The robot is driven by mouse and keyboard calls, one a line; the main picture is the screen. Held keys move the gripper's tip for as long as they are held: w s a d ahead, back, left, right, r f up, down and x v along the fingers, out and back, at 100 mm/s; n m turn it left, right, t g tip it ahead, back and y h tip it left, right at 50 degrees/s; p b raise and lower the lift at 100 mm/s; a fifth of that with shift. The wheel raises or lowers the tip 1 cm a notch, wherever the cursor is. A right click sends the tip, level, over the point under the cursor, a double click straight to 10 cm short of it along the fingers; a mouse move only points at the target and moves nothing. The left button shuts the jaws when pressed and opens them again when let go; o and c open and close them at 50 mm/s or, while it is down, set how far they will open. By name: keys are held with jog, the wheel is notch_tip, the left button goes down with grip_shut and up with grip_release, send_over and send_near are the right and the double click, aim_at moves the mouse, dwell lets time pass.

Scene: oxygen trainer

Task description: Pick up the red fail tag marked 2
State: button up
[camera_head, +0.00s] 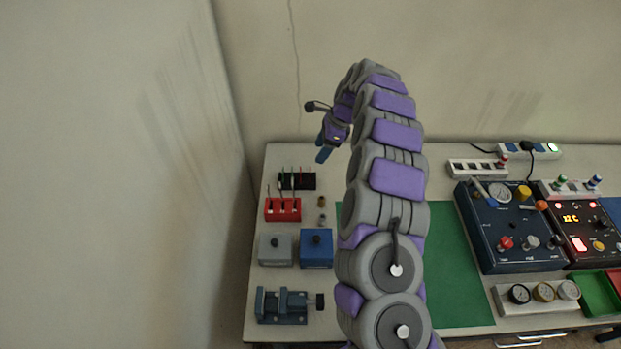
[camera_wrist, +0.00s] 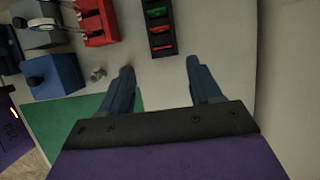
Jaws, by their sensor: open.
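A black rack (camera_wrist: 146,37) in the wrist view holds thin tags in a row. A green tag (camera_wrist: 157,12) is toward the top, with red tags (camera_wrist: 160,30) below it; I cannot read any number on them. In the head view the rack (camera_head: 297,181) stands at the back left of the table, its tags small and upright. My gripper (camera_wrist: 160,68) is open and empty, its two blue fingers spread, with the rack beyond the fingertips and apart from them. In the head view my gripper (camera_head: 322,153) hangs above and behind the rack.
A red switch box (camera_head: 283,210), a grey box (camera_head: 275,249), a blue box (camera_head: 316,249) and a vise (camera_head: 284,306) stand in front of the rack. Small metal parts (camera_head: 322,210) lie close by. A green mat (camera_head: 460,265) and blue instrument panel (camera_head: 510,235) lie right. Walls border the table.

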aim_at(304, 178)
jog(key=b+x, duration=0.3)
jog(key=x, duration=0.9)
jog(key=shift+w+a, duration=0.1)
jog(key=shift+w, duration=0.05)
jog(key=shift+d+r, duration=0.15)
jog(key=shift+d, duration=0.55)
jog(key=shift+c, duration=0.5)
jog(key=shift+d, duration=0.45)
jog(key=c, duration=0.3)
jog(key=shift+c, duration=0.8)
jog(key=shift+a, duration=0.9)
jog(key=c, duration=0.5)
jog(key=shift+d, duration=0.35)
jog(key=shift+c, duration=0.2)
